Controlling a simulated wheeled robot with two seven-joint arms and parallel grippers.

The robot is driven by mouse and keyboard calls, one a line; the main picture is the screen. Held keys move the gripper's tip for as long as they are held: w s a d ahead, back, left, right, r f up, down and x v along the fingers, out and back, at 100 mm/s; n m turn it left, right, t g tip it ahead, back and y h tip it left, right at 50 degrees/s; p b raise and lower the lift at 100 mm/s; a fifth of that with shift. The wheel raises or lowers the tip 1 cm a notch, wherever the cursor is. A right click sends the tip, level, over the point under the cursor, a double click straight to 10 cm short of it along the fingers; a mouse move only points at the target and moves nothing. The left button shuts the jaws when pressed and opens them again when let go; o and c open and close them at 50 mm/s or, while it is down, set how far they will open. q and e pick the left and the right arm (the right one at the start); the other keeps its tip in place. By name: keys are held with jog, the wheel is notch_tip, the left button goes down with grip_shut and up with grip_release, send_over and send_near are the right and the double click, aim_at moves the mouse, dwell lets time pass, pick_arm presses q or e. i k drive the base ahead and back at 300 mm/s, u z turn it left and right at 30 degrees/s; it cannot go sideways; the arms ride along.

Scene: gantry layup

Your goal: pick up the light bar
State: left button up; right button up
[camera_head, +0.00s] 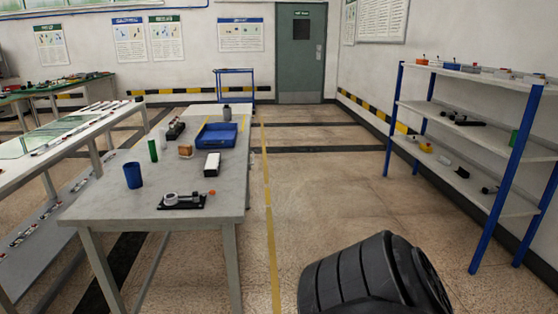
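I cannot make out which object is the light bar. On the grey worktable (107,204) ahead of me, a black block-like object (176,130) lies near the left edge, and a white block with a dark end (212,164) lies near the right edge. A black plate with a white round fixture (184,200) lies near the front edge. Several small narrow items lie on the white rack at the left, too small to identify. Neither gripper shows in the head view.
The worktable also holds a blue tray (205,141), a blue cup (133,175), a green cylinder (153,150) and a dark bottle (227,112). A shelf unit with blue posts (517,165) stands at the right. The floor (318,185) between is clear. A green door (300,55) is at the back.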

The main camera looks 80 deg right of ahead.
aim_at(211, 169)
jog(key=z, duration=1.4)
jog(key=i, duration=0.25)
